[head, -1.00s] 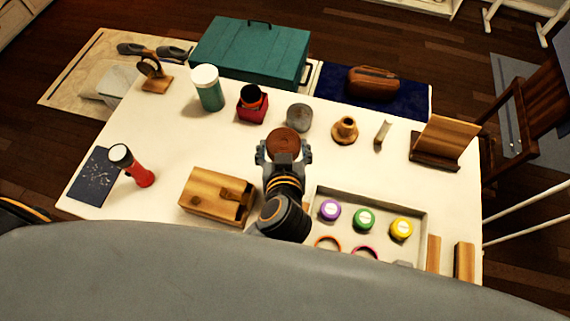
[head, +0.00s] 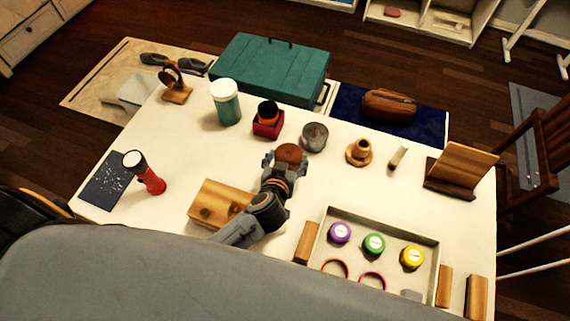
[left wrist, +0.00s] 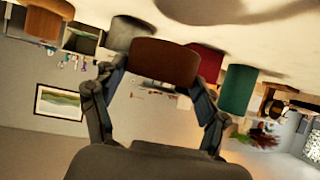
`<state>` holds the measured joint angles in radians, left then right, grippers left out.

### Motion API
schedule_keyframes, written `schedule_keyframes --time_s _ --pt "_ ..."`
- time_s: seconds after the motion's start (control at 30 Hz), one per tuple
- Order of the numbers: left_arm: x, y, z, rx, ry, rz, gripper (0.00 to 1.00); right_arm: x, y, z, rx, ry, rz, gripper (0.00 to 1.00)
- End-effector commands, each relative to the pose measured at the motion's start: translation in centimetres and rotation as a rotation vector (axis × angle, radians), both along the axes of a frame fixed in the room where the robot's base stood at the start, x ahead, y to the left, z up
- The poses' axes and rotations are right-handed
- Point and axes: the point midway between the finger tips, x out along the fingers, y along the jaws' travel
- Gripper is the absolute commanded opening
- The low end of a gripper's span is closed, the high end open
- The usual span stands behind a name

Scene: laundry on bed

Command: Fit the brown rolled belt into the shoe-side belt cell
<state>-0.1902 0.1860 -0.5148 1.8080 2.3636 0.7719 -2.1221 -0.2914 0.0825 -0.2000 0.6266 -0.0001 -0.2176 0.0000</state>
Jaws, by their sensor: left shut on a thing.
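The brown rolled belt (head: 290,154) is a short round roll held above the white table. My left gripper (head: 285,163) is shut on it, and the roll also fills the space between the fingers in the left wrist view (left wrist: 163,62). A wooden box (head: 212,197) lies left of my left arm, which hides its right part. Two dark shoes (head: 155,59) lie on a pale mat at the back left. I cannot tell which compartment is the shoe-side belt cell. My right gripper is not in view.
A grey round container (head: 314,137), red box (head: 267,127) and green jar (head: 226,103) stand close behind the belt. A shallow tray (head: 379,219) with coloured lids is at front right. A teal case (head: 271,68) is beyond the table.

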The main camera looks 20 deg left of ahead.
Motion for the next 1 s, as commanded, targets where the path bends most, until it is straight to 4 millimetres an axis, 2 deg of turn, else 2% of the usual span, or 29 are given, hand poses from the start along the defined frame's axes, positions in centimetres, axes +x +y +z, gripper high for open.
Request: schedule_keyframes --time_s 0.13,0.3,0.73,0.77,0.8,0.87,1.0 --pt "0.6 0.9 -1.3 0.0 0.0 0.002 0.37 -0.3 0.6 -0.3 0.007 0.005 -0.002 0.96" --pt "0.6 0.8 -3.8 -0.002 0.001 0.002 0.37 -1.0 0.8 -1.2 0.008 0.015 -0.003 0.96" --pt "0.6 0.8 -4.3 0.002 -0.001 -0.001 0.37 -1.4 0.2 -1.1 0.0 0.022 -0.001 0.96" --pt "0.5 0.8 -4.4 0.001 0.0 0.0 0.78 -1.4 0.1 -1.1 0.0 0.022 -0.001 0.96" --pt "0.5 0.8 -4.4 0.001 0.0 0.0 0.86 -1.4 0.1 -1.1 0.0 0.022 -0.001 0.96" --pt "0.5 0.8 -4.4 0.001 0.0 0.0 0.97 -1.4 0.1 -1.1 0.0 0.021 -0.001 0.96" --pt "0.5 0.8 -4.4 0.0 0.0 0.0 0.97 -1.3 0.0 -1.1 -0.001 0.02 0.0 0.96"
